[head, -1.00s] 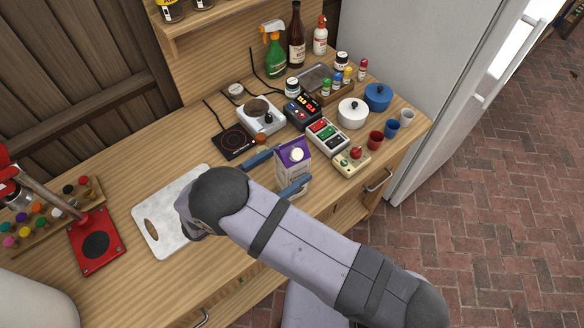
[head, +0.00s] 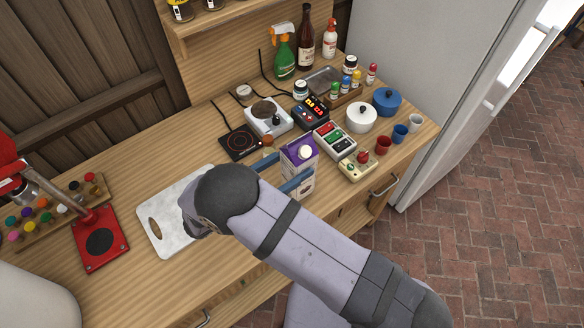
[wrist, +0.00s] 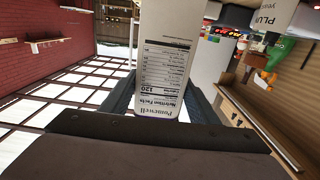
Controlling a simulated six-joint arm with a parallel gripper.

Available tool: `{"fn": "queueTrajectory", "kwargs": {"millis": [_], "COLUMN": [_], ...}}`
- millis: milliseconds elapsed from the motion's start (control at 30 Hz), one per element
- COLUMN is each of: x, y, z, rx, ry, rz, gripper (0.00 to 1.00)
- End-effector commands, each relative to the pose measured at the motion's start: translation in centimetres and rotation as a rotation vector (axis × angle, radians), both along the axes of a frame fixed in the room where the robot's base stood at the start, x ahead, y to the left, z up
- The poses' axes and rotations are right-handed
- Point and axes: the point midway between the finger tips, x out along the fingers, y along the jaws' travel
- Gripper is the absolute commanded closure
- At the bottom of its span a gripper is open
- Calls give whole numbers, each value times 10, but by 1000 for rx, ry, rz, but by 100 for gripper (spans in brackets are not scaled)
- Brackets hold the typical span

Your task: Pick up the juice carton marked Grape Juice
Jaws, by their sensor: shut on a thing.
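A carton (head: 301,160) with a purple top and a white cap stands upright near the counter's front edge in the head view. My gripper (head: 286,172) has its blue fingers on both sides of the carton and is shut on it.
A white cutting board (head: 171,222) lies left of my gripper. A black hot plate (head: 239,142), a control box with buttons (head: 335,139) and a cream box with a red knob (head: 357,165) are near the carton. Red (head: 384,145) and blue (head: 400,133) cups stand to the right.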

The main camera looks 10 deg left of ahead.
Motion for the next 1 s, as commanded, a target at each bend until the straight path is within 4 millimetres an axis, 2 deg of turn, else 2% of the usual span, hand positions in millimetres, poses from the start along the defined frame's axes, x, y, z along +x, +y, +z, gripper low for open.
{"fn": "queueTrajectory", "kwargs": {"millis": [400,600,1000], "x": [0,0,0], "y": [0,0,0], "z": [53,73,87], "rx": [1,-1,-3], "ry": [-8,-9,-7], "rz": [0,0,0], "gripper": [100,100,100]}}
